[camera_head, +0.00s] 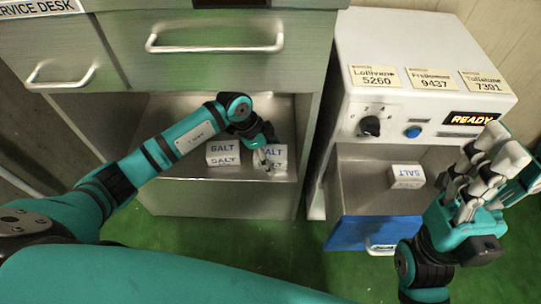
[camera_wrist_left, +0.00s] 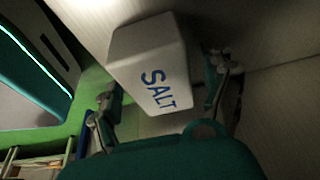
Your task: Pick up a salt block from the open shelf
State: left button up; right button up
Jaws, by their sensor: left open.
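Two white salt blocks with blue SALT lettering sit on the open shelf (camera_head: 188,184): a left block (camera_head: 223,153) and a right block (camera_head: 278,153). My left gripper (camera_head: 263,152) is over the right block and partly hides it. In the left wrist view, a salt block (camera_wrist_left: 150,62) lies between the spread fingers of my left gripper (camera_wrist_left: 165,88), with visible gaps on both sides. The left gripper is open. My right gripper (camera_head: 487,170) is raised at the right, its fingers pointing up; its opening is unclear.
Another salt block (camera_head: 406,176) lies in the bay of the white machine (camera_head: 425,50), above a blue drawer front (camera_head: 358,233). The drawers (camera_head: 215,62) overhang the shelf. The machine's side stands right of the shelf. Green floor (camera_head: 240,238) is clear in front.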

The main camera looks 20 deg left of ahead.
pick_arm(q)
grip_shut()
dwell(0.4)
jog(key=shift+w+r+b, duration=0.1)
jog(key=shift+b, duration=0.2)
